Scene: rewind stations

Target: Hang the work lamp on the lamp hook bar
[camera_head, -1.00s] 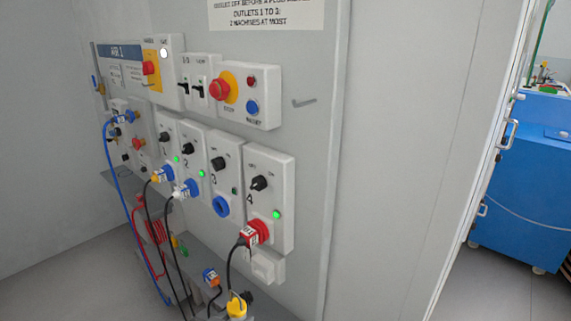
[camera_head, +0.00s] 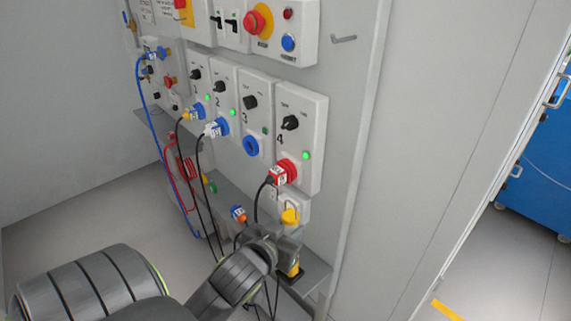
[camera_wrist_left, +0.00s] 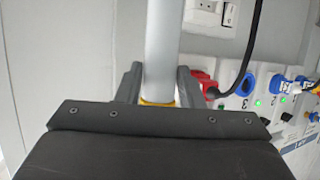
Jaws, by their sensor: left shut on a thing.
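The work lamp has a yellow top (camera_head: 290,215) and a yellow lower part in the head view. Its pale tube (camera_wrist_left: 164,45) stands between the fingers in the left wrist view, with a yellow ring at their level. My left gripper (camera_head: 284,244) is shut on the lamp and hides its middle. The gripper also fills the lower part of the wrist view (camera_wrist_left: 160,86). The lamp hook bar (camera_head: 343,38) is a small bent grey rod on the panel, above and right of the lamp, and looks empty. My right gripper is not in view.
The outlet 4 box (camera_head: 303,115) with its red plug (camera_head: 284,173) is just above the lamp. Black cables hang left of it. A grey shelf (camera_head: 315,270) runs below. The panel between outlet 4 and the hook bar is mostly bare.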

